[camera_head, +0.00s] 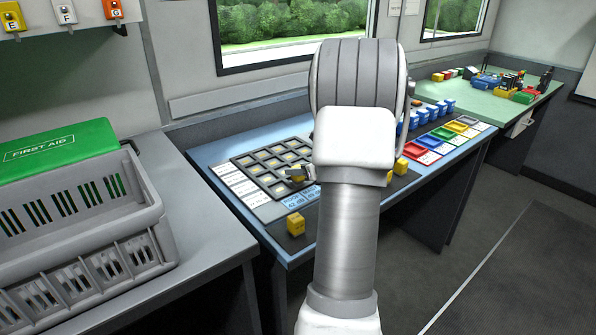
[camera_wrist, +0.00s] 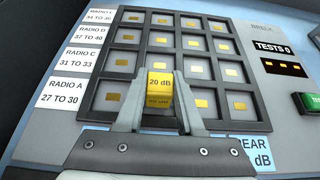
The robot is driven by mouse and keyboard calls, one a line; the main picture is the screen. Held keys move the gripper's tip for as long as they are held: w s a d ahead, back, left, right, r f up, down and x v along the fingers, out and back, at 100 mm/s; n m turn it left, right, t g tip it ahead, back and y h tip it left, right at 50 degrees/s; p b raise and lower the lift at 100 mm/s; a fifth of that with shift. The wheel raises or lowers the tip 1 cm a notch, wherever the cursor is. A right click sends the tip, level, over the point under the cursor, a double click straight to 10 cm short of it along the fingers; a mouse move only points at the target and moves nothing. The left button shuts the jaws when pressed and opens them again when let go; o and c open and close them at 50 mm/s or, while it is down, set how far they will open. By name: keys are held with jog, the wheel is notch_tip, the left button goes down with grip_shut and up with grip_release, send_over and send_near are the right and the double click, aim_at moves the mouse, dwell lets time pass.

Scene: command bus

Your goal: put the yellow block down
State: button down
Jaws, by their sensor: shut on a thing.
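My gripper (camera_wrist: 158,118) is shut on a yellow block (camera_wrist: 160,84) marked "20 dB" in the wrist view. The block is between the fingertips, over the lower part of a dark grid panel (camera_wrist: 102,82) of square pockets with yellow plates in them. I cannot tell whether the block touches the panel. In the head view the grid panel (camera_head: 241,160) lies on the blue table, and my arm hides most of my gripper. Another yellow block (camera_head: 296,224) stands at the table's near edge, and one more (camera_head: 401,166) shows right of my arm.
White radio labels (camera_wrist: 66,92) line the panel's left side. A "TESTS 0" display (camera_wrist: 275,56) and a green button (camera_wrist: 311,103) are to its right. A grey crate (camera_head: 150,196) with a green first aid box (camera_head: 60,150) stands on the left counter. Coloured trays (camera_head: 440,134) lie at the table's right.

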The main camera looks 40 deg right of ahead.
jog(key=shift+f, duration=0.3)
jog(key=c, duration=0.5)
grip_release()
jog(key=shift+r, duration=0.1)
jog(key=shift+r, duration=0.1)
jog(key=shift+s+r, duration=0.1)
jog(key=shift+r, duration=0.15)
jog(key=p+v, duration=0.2)
jog(key=v, duration=0.9)
jog(key=shift+s+a+r+p, duration=0.1)
jog(key=shift+s+a+p, duration=0.05)
jog(key=shift+s+p, duration=0.25)
